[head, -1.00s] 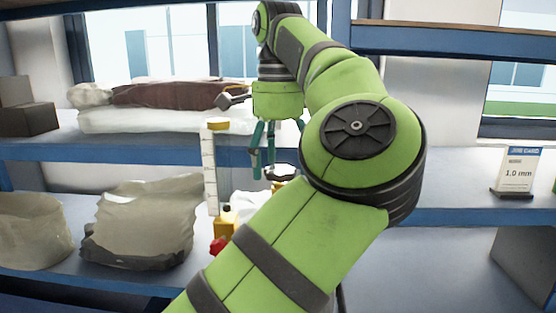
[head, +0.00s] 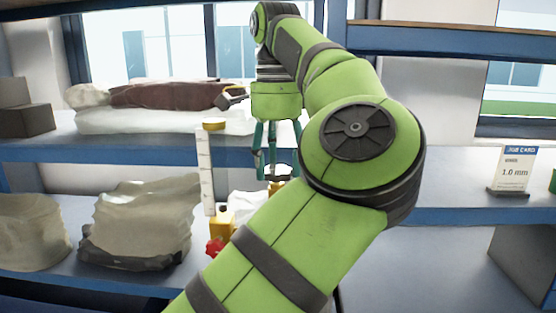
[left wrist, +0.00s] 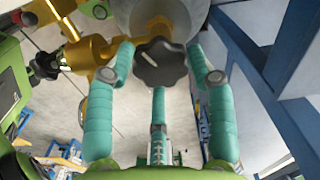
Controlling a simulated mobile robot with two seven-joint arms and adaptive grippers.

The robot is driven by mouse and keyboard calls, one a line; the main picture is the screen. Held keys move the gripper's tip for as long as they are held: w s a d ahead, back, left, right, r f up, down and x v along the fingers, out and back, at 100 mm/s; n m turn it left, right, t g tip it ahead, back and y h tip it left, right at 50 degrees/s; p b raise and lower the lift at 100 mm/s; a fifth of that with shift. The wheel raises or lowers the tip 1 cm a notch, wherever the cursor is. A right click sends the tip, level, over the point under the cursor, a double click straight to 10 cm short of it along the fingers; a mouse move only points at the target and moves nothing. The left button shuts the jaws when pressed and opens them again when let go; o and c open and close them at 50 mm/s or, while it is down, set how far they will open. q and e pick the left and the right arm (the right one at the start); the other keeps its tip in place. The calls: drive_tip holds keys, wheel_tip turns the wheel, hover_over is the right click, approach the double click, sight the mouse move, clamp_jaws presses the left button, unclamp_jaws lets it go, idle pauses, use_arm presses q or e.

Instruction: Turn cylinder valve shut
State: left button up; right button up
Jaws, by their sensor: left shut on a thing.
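The cylinder valve has a black lobed handwheel (left wrist: 160,62) with a pale mark, on a brass body (left wrist: 88,52) in the left wrist view. The pale grey rounded cylinder (left wrist: 192,14) lies behind it. In the head view the handwheel (head: 281,172) is a small dark disc, partly hidden by fingers, above brass parts (head: 275,187). My left gripper (head: 275,165) points down over it, its teal fingers around the handwheel. In the left wrist view the fingertips (left wrist: 160,72) flank the wheel, shut on it. My forearm hides most of the cylinder. My right gripper is out of view.
A white scaled tube (head: 206,175) stands left of the gripper, near a yellow fitting (head: 222,219) and a red knob (head: 214,247). A blue frame (left wrist: 250,65) runs beside the fingers.

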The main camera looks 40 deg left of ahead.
sight(277, 167)
use_arm(q)
drive_tip(key=m, duration=0.5)
drive_tip(key=shift+a+f+m, duration=0.1)
drive_tip(key=shift+m, duration=0.2)
drive_tip(key=m, duration=1.2)
drive_tip(key=shift+r+m, duration=0.2)
drive_tip(key=shift+m, duration=0.2)
drive_tip(key=m, duration=0.4)
drive_tip(key=shift+w+r+m, duration=0.1)
drive_tip(key=shift+r+m, duration=0.05)
drive_tip(key=shift+m, duration=0.25)
drive_tip(key=o, duration=1.1)
drive_tip(key=shift+o, duration=0.2)
drive_tip(key=shift+w+a+f, duration=0.1)
drive_tip(key=shift+w+f, duration=0.15)
drive_tip(key=shift+r, duration=3.8)
